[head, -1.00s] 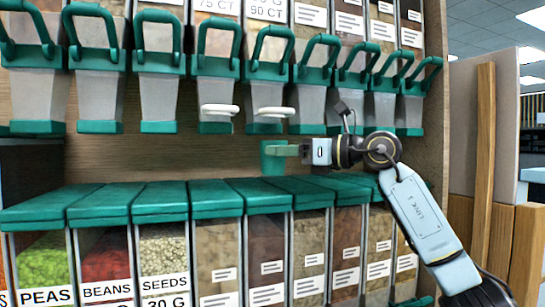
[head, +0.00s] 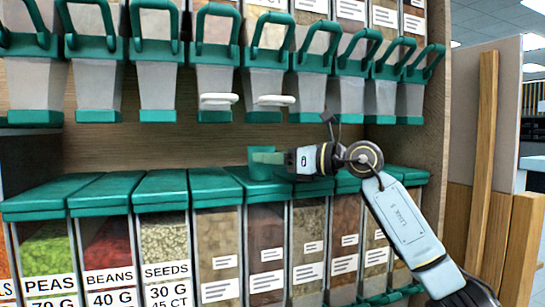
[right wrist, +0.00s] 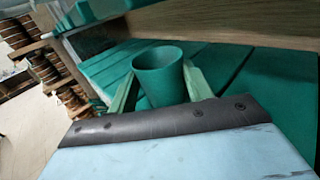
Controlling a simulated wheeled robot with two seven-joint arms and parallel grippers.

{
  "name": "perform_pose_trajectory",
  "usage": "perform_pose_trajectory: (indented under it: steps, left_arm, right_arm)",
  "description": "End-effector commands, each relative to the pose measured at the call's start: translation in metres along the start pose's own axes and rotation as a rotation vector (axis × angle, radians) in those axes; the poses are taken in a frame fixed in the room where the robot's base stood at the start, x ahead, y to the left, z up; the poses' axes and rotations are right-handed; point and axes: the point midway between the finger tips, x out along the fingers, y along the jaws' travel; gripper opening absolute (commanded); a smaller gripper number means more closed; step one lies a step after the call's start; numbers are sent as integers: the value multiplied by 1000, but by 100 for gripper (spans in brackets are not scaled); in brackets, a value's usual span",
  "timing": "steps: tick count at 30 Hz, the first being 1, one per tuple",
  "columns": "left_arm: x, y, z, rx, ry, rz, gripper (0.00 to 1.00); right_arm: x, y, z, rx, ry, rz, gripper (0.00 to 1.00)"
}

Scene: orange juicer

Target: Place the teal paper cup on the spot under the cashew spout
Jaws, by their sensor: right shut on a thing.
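The teal paper cup (head: 260,164) is upright, low over the teal lids of the lower bins, below a dispenser with a white round piece (head: 270,101) at its spout. I cannot tell whether its base touches the lid. My right gripper (head: 268,157) reaches in from the right and is shut on the cup. In the right wrist view the cup (right wrist: 160,74) sits between the two green fingers (right wrist: 158,88), its open top facing up. The cashew label cannot be read here. My left gripper is not in view.
Dispensers with teal handles (head: 155,62) hang in a row above. Lower bins with teal lids (head: 160,191) hold peas, beans and seeds at the left. Another white round piece (head: 218,100) is left of the first. A wooden side panel (head: 436,120) bounds the right.

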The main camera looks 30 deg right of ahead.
Motion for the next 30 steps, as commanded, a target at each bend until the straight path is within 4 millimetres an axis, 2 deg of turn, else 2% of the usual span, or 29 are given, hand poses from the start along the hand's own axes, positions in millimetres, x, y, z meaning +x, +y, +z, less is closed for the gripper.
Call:
perform_pose_trajectory:
  steps: [1, 2, 6, 14, 18, 23, 30]
  left_arm:
    - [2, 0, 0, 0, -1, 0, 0]
    - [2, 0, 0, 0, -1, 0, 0]
    - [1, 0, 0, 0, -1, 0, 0]
    - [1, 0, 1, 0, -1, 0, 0]
    - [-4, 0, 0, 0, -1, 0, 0]
    - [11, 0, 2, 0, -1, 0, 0]
    - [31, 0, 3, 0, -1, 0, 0]
  right_arm:
    - [0, 0, -3, 0, 1, 0, 24]
    - [0, 0, -3, 0, 1, 0, 53]
    - [0, 0, -2, 0, 1, 0, 71]
    - [0, 0, -2, 0, 1, 0, 72]
    - [0, 0, 5, 0, -1, 0, 72]
    - [-29, -1, -1, -4, 2, -5, 72]
    - [-82, -1, -2, -2, 2, -5, 72]
